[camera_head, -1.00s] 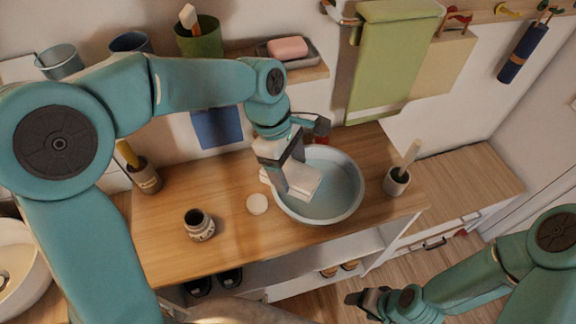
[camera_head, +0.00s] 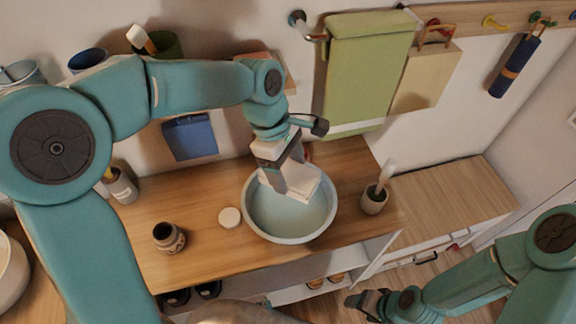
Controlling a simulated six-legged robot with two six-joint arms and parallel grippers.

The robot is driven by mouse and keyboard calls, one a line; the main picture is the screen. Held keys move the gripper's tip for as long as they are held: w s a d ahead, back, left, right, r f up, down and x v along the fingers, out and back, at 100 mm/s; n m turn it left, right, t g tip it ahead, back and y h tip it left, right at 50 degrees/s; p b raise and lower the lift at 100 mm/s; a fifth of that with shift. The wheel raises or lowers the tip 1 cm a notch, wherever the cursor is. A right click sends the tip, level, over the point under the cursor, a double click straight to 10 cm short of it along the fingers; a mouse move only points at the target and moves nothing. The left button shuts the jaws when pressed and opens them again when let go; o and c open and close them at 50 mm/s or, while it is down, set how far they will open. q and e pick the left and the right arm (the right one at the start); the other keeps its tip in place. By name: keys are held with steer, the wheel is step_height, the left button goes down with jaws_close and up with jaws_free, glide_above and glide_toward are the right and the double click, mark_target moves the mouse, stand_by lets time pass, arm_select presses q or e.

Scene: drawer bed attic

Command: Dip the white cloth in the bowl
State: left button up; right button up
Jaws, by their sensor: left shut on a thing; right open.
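The bowl (camera_head: 327,222) is wide, round and pale, with a bluish inside, and stands on the wooden counter. My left gripper (camera_head: 287,187) points down over the bowl and is shut on the cloth. I cannot tell whether the cloth touches the bowl's inside. My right gripper (camera_head: 362,302) is low, in front of the counter, away from the bowl, and is open and empty.
A round white disc (camera_head: 230,217) and a patterned jar (camera_head: 168,238) stand left of the bowl. A cup with a brush (camera_head: 374,199) stands to its right. A green towel (camera_head: 366,75) hangs behind. The counter front (camera_head: 212,250) is clear.

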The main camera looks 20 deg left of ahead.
arm_select(q)
steer(key=shift+s+d+f, duration=0.1)
steer(key=shift+s+f, duration=0.05)
steer(key=shift+f, duration=0.15)
step_height(320, 180, down, 4)
steer(key=b, duration=0.4)
steer(key=shift+f+b, duration=0.3)
steer(key=shift+f, duration=0.05)
steer(key=shift+f+b, duration=3.1)
steer(key=shift+f, duration=1.6)
steer(key=shift+r, duration=0.15)
steer(key=shift+r+p, duration=5.8)
steer(key=shift+r, duration=0.65)
steer(key=shift+f, duration=0.1)
